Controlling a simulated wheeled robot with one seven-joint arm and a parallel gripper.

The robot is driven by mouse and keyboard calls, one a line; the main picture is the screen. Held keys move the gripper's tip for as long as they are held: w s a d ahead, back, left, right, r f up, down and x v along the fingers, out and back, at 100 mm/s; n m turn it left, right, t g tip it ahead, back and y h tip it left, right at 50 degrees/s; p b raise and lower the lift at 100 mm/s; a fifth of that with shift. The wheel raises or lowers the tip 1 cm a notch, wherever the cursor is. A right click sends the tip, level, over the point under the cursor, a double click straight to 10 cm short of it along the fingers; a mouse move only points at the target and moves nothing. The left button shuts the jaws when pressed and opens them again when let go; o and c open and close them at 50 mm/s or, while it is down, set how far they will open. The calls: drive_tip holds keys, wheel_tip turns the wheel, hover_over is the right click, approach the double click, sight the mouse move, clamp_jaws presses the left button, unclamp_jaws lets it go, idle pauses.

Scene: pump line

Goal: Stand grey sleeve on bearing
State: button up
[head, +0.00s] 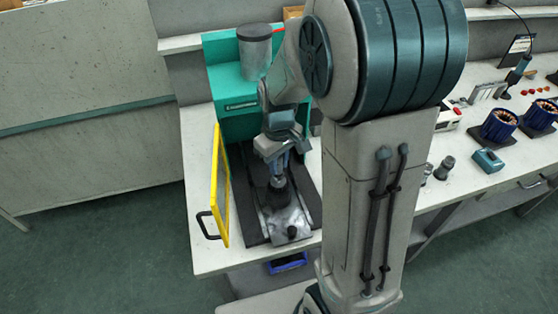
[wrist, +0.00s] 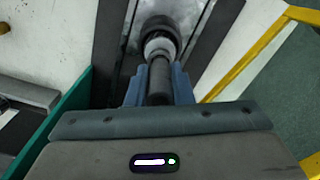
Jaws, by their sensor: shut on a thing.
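My gripper (wrist: 158,92) is shut on the grey sleeve (wrist: 160,78), a dark grey cylinder between its two blue-grey fingers in the wrist view. Beyond the sleeve's end is a pale ring, which looks like the bearing (wrist: 159,46), with a dark round part (wrist: 157,26) around or under it. The sleeve overlaps the ring in this view; I cannot tell whether they touch. In the head view my gripper (head: 277,163) points down over the press bed, above the dark part (head: 280,194). The sleeve is mostly hidden by the fingers there.
The green press housing (head: 232,92) with a dark grey cylinder (head: 255,52) stands behind the gripper. A yellow-framed guard (head: 221,185) stands close on the left. The metal bed plate (head: 289,217) is in front. Motor stators (head: 498,125) and small parts lie on the right bench.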

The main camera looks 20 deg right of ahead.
drive_tip(key=shift+f, duration=0.3)
drive_tip(key=shift+r, duration=0.1)
drive_tip(key=o, duration=1.1)
wheel_tip(320, 180, up, 6)
drive_tip(key=p, duration=0.4)
